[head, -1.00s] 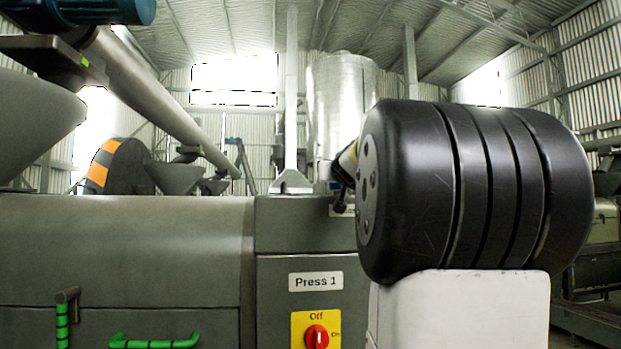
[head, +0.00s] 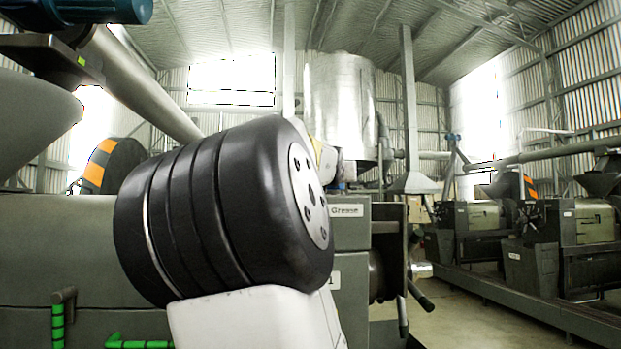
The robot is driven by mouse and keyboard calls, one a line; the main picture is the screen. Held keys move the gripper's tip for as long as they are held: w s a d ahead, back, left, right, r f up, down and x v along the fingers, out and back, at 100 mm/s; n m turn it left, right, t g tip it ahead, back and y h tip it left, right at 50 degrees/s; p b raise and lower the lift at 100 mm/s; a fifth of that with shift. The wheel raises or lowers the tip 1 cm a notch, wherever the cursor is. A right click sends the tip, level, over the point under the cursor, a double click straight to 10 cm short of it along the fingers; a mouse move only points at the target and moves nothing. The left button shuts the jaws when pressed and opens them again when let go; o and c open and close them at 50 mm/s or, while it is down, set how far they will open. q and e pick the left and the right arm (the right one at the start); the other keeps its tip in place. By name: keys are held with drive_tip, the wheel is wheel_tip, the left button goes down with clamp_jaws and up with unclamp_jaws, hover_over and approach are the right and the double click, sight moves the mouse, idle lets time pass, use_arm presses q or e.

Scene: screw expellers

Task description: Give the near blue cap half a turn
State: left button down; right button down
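A large black ribbed joint and a white link of one of my arms fill the middle of the view. A small pale and yellowish piece shows behind the joint, too covered to tell what it is. Neither gripper shows clearly. The front panel of the near press (head: 70,240) is largely hidden behind my arm.
Green handles (head: 140,344) are at the lower left. A blue motor (head: 95,10) is above. Right of the housing are a shiny metal end (head: 420,270) and a black lever (head: 421,296). More presses (head: 590,230) stand at the right, with open floor in front.

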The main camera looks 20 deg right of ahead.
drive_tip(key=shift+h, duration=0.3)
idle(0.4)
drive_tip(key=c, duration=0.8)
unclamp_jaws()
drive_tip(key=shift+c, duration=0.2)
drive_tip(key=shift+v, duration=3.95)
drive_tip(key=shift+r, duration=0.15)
